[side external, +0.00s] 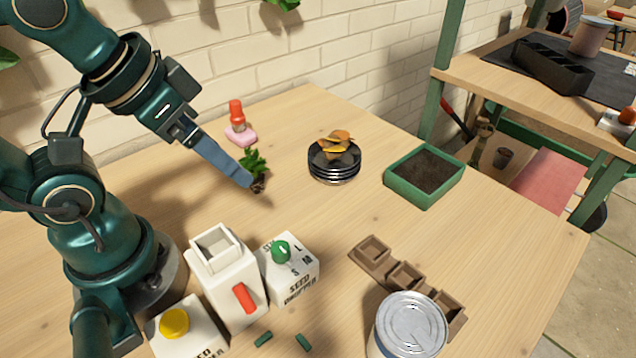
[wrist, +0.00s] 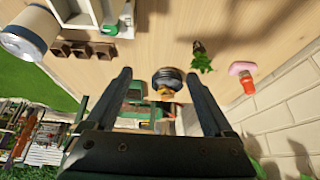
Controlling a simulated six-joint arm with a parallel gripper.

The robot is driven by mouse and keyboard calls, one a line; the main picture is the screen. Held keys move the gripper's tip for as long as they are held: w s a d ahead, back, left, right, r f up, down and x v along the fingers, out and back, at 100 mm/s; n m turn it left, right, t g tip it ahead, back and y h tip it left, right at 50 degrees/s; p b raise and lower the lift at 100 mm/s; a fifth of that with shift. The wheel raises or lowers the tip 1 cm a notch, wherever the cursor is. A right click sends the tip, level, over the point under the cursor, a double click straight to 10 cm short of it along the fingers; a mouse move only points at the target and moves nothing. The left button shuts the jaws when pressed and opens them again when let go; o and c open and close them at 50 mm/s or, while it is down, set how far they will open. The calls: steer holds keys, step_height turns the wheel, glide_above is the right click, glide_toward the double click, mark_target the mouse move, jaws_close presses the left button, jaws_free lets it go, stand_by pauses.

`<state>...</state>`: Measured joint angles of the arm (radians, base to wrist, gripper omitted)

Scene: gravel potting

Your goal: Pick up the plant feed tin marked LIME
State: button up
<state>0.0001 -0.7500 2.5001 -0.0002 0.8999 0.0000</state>
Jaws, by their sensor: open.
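A large pale metal tin (side external: 410,325) with a ridged silver lid stands upright at the front right of the table, cut off by the lower picture edge. No marking on it can be read. A tin also shows at the upper left of the wrist view (wrist: 28,32), with a pale label band. My gripper (side external: 248,184) is above the back left of the table, far from the tin, its fingertips beside a small seedling (side external: 254,162) in the picture. In the wrist view my gripper (wrist: 158,73) has its two fingers wide apart, with nothing held between them.
A brown strip of square pots (side external: 405,274) lies right beside the tin. A stack of black saucers (side external: 335,170), a green soil tray (side external: 397,187), a white box (side external: 290,270) with a green knob and a taller white container (side external: 228,285) stand around. The table's middle is clear.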

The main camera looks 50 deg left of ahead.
steer(key=shift+o, duration=1)
